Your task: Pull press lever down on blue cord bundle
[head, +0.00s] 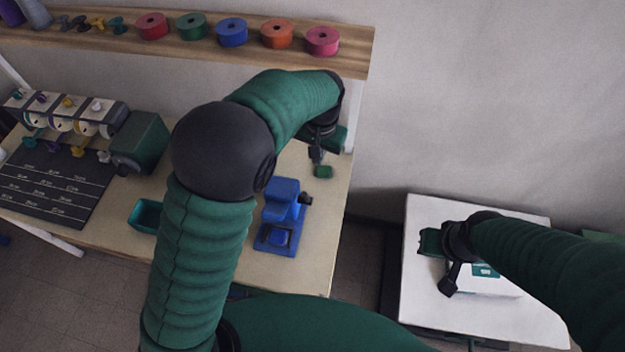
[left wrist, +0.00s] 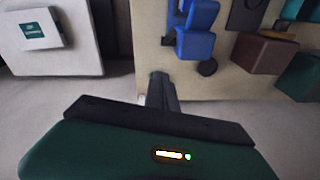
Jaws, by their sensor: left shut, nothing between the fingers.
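A blue press (head: 283,212) stands on the workbench, with a black-knobbed lever (head: 305,198) on its right side. A darker blue piece, possibly the cord bundle (head: 279,237), sits on its base. The blue press also shows at the top of the left wrist view (left wrist: 196,42), with its round black knob (left wrist: 207,67) below it. My left gripper (head: 321,168) is shut and empty beyond the press, apart from the lever, near the bench's right edge. Its fingers show in the left wrist view (left wrist: 161,92). My right gripper (head: 436,266) is over the white side table; its jaw opening is unclear.
The white table (head: 425,310) holds a white box (head: 500,285) under my right arm. A teal tray (head: 146,216), a dark marked mat (head: 55,185) and a row of dispensers (head: 65,110) are on the bench (head: 225,268). A wooden shelf (head: 350,65) bears several coloured rolls.

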